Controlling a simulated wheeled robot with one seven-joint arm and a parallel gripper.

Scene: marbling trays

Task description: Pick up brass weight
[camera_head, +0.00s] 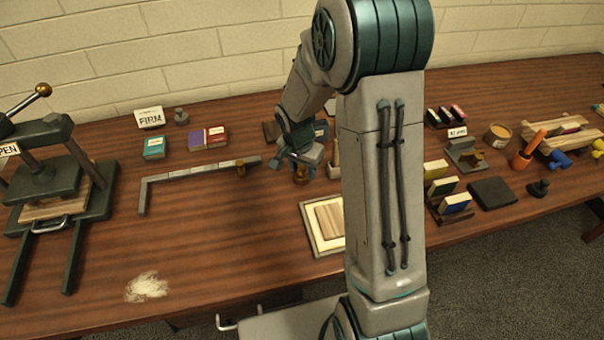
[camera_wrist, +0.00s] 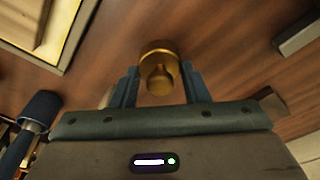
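A brass weight (camera_wrist: 158,50) with a round knob shows at the top middle of the wrist view, on the brown wooden table. My gripper (camera_wrist: 159,72) is open, with one finger on each side of the weight's knob. Gaps show between the knob and both fingers. The wider body of the weight lies around the fingertips, and I cannot tell whether they touch it. In the head view my gripper (camera_head: 303,162) is low over the table, and the brass weight (camera_head: 300,175) shows just below it, partly hidden.
A metal L-shaped ruler (camera_head: 200,171) with another small brass piece (camera_head: 240,168) on it lies to the left. A framed tray (camera_head: 311,228) lies close in front. A dark press (camera_head: 60,180) stands far left. My arm hides part of the table.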

